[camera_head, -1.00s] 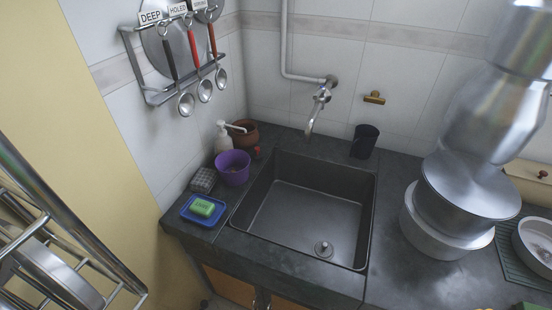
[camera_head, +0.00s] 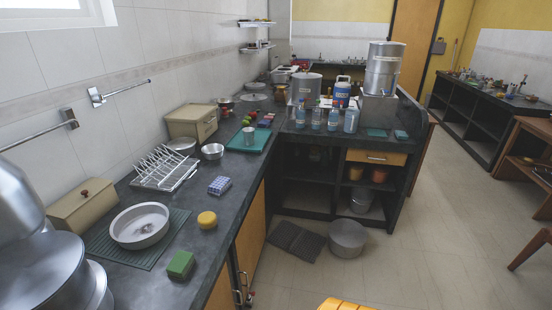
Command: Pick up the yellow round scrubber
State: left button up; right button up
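A yellow round scrubber (camera_head: 207,219) lies on the dark counter (camera_head: 215,245), close to its front edge. It is to the right of a metal bowl on a ribbed green mat and a little beyond a green block sponge. Nothing covers it. Neither of my grippers shows in the head view.
A green block sponge (camera_head: 180,265), a metal bowl (camera_head: 140,225) on a green mat (camera_head: 103,246), a blue-and-white sponge (camera_head: 219,185) and a wire dish rack (camera_head: 165,168) are near the scrubber. Large steel pots (camera_head: 45,270) stand at lower left. The floor (camera_head: 430,240) at right is clear.

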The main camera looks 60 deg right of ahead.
aim_at(207, 221)
jog(key=z, duration=0.85)
